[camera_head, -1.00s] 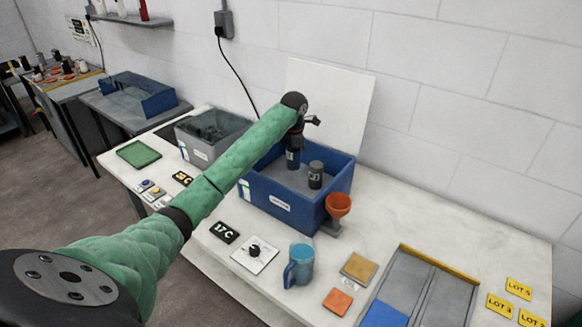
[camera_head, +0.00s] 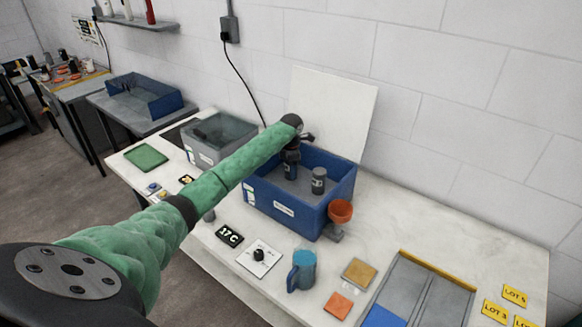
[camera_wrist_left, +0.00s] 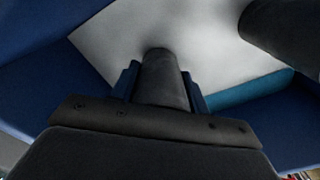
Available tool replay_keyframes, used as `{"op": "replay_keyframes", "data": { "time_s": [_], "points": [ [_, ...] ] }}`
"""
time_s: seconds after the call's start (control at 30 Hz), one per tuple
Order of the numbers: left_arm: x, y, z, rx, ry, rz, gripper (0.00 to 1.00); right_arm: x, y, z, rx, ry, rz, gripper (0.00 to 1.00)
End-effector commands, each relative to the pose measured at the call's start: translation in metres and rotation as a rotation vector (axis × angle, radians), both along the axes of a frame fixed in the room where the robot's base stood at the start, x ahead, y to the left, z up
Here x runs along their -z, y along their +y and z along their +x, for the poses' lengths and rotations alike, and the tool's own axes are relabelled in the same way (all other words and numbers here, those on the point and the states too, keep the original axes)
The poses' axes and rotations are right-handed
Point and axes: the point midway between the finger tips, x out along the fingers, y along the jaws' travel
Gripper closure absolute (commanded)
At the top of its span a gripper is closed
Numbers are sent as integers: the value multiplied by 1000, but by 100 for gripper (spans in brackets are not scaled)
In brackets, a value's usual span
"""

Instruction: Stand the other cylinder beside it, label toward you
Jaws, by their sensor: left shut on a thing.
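One dark grey cylinder (camera_head: 319,181) with a small pale label stands upright in the blue bin (camera_head: 284,209), toward its right side. My left gripper (camera_head: 291,166) reaches down into the bin, to the left of that cylinder. It is shut on the other cylinder (camera_wrist_left: 160,78), which shows dark between the blue fingers in the left wrist view. The standing cylinder also shows at the upper right of that view (camera_wrist_left: 285,28), apart from the held one. Whether the held cylinder touches the bin floor, and where its label faces, I cannot tell.
A grey bin (camera_head: 218,140) stands left of the blue bin. An orange funnel (camera_head: 340,212) sits just outside its right front corner. A white panel (camera_head: 332,105) stands behind.

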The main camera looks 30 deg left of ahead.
Motion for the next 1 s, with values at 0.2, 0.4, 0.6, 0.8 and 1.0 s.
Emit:
{"op": "replay_keyframes", "data": {
  "time_s": [0.2, 0.4, 0.6, 0.8, 1.0],
  "points": [
    [2, 0, 0, 0, -2, -1, 92, 2, -1, -1, -1, -2, -1, 64],
    [3, 0, 0, 0, -2, -1, 92, 2, -2, -3, -1, -1, -1, 64],
    [5, 0, 0, 0, -1, -1, 33, 3, -3, -3, -1, 1, -2, 64],
    [4, 0, 0, 0, -1, -1, 33, 3, -5, -2, 0, -1, -4, 64],
    [-2, 0, 0, 1, -1, 0, 33, 6, -4, 0, 0, 3, -4, 64]
  ]
}}
